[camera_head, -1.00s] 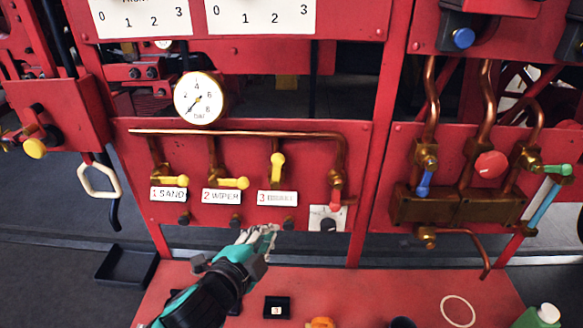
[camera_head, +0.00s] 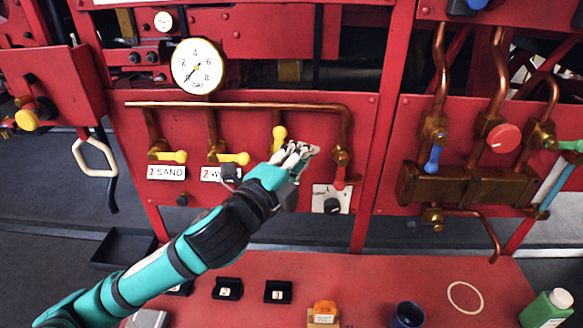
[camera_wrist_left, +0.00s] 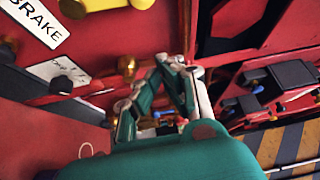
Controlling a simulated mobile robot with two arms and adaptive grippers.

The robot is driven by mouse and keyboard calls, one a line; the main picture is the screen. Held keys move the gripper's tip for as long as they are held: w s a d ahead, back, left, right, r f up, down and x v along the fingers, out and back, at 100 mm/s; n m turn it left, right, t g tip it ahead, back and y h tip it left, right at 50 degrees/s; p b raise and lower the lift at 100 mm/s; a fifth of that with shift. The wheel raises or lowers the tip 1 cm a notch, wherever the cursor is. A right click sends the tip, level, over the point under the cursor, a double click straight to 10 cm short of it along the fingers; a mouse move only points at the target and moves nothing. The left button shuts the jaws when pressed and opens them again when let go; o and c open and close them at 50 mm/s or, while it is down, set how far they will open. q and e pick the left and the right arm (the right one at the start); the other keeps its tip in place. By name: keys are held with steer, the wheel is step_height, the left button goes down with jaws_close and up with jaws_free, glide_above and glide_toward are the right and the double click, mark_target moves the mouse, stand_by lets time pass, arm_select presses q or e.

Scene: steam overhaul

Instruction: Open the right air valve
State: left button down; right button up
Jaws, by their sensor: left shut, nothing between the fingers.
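A copper pipe (camera_head: 235,105) on the red panel feeds several valves. Two yellow-handled valves, one at the left (camera_head: 170,156) and one beside it (camera_head: 235,158), have sideways handles. The third yellow handle (camera_head: 279,133) points up. At the pipe's right end, a red-handled valve (camera_head: 339,178) has its handle hanging down. My left gripper (camera_head: 312,150) is shut and empty, in front of the panel between the third yellow valve and the red-handled valve. It hides the third label in the head view. The left wrist view shows its closed fingers (camera_wrist_left: 175,70) and the BRAKE label (camera_wrist_left: 35,18). My right gripper is not in view.
The right panel holds a blue handle (camera_head: 432,160), a red round knob (camera_head: 503,138) and a green handle (camera_head: 570,145). A pressure gauge (camera_head: 197,66) sits above the pipe. A black knob (camera_head: 332,206) is below the red-handled valve. The red table (camera_head: 375,275) bears small items.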

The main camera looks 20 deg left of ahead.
mark_target(279, 146)
arm_select(q)
steer(key=w+a+p, duration=0.1)
steer(key=w, duration=0.1)
steer(key=w+a+p, duration=0.1)
steer(key=a, duration=0.1)
steer(key=shift+w+p, duration=0.35)
steer(key=shift+w, duration=0.05)
steer(key=shift+w+d+f, duration=0.1)
steer(key=shift+f, duration=0.05)
steer(key=b, duration=0.1)
steer(key=a+n+b, duration=0.1)
steer(key=n+t+b, duration=0.1)
steer(key=shift+s+a+r, duration=0.25)
steer(key=shift+a, duration=0.05)
